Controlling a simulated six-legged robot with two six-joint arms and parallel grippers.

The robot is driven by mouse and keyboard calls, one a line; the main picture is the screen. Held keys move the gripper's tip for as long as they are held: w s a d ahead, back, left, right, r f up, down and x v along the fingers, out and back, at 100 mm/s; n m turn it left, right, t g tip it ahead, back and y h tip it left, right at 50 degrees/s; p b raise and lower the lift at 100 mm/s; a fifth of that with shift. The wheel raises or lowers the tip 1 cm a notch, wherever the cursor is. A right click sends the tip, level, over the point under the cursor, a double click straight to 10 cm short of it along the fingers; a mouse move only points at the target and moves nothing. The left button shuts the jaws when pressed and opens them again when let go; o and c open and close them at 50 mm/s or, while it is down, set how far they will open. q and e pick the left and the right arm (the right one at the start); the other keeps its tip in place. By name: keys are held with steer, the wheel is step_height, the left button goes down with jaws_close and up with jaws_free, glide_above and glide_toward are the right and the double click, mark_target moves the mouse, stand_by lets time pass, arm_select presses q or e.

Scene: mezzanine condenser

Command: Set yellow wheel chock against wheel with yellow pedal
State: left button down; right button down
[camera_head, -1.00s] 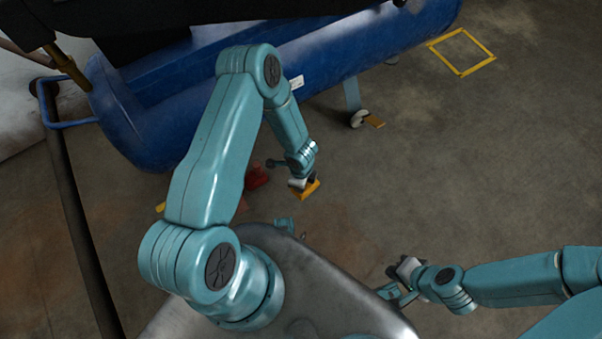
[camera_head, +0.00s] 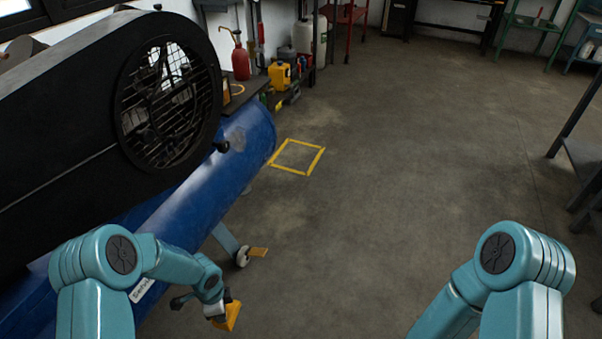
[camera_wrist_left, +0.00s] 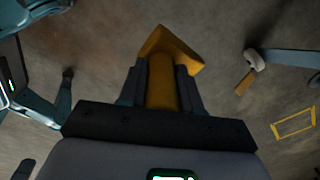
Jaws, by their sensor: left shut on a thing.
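The yellow wheel chock (camera_head: 231,317) is held low over the floor at the end of my left arm. My left gripper (camera_head: 221,312) is shut on it. In the left wrist view the wedge-shaped chock (camera_wrist_left: 172,48) sticks out between the two dark fingers (camera_wrist_left: 162,85). The caster wheel (camera_head: 242,257) with the yellow pedal (camera_head: 259,252) stands on the floor under a bracket of the blue tank, beyond and slightly right of the chock. The wheel (camera_wrist_left: 255,60) and pedal (camera_wrist_left: 244,83) also show in the left wrist view, apart from the chock.
The blue tank (camera_head: 190,200) with a black fan housing (camera_head: 75,110) fills the left side. A yellow floor square (camera_head: 323,158) lies beyond the wheel. Shelves with bottles stand at the back. A dark bench (camera_head: 585,150) is at the right edge. The middle floor is clear.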

arm_select(q)
steer(key=w+a+r+n, duration=0.1)
steer(key=w+r+n, duration=0.35)
steer(key=r, duration=0.85)
steer(key=w+r+n, duration=0.4)
steer(key=w+r, duration=0.2)
steer(key=r, duration=0.8)
steer(key=s+d+r+n, duration=0.4)
steer(key=s+r+n, duration=0.3)
steer(key=s, duration=0.3)
step_height(320, 180, up, 17)
steer(key=s+p, duration=0.1)
steer(key=p, duration=2.5)
steer(key=shift+s, duration=0.15)
steer(key=shift+a, duration=0.1)
